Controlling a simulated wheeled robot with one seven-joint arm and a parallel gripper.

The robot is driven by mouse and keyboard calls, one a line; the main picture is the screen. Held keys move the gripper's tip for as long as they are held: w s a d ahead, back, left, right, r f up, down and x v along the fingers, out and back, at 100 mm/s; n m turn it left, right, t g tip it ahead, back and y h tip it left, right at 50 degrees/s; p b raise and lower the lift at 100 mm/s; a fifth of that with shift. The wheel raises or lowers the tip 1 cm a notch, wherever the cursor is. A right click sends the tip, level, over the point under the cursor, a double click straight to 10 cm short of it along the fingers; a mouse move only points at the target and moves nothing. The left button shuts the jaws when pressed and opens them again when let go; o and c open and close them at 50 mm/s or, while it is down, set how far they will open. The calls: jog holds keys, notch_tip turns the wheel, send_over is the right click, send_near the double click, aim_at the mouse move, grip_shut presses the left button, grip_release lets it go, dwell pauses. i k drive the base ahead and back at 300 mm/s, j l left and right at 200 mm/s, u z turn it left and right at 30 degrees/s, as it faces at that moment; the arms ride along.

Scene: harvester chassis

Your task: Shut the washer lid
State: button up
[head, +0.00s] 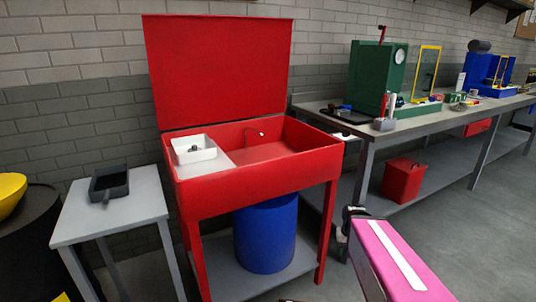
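The red parts washer (255,177) stands in the middle of the head view on red legs. Its flat red lid (217,70) is raised, standing nearly upright along the back edge against the brick wall. The basin is open at the top. A white tray (194,150) with small dark items sits inside at the left, and a small pale spout shows at the back. My pink arm link with a white stripe is at the lower right, with a dark part at its far end. No gripper fingers can be made out.
A grey side table (140,195) with a black tray (109,183) stands left of the washer. A long workbench (340,117) with a green machine (374,75) stands at the right. A blue drum (265,235) is under the washer. Grey floor is open at the right front.

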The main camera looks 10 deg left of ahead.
aim_at(203, 69)
jog(key=i+l+u, duration=0.15)
jog(key=u, duration=0.15)
jog(key=i+l+u, duration=0.15)
jog(key=l+u, duration=0.2)
jog(key=i+l+u, duration=0.1)
jog(key=l+u, duration=0.55)
jog(key=i+l, duration=0.05)
jog(key=l, duration=0.05)
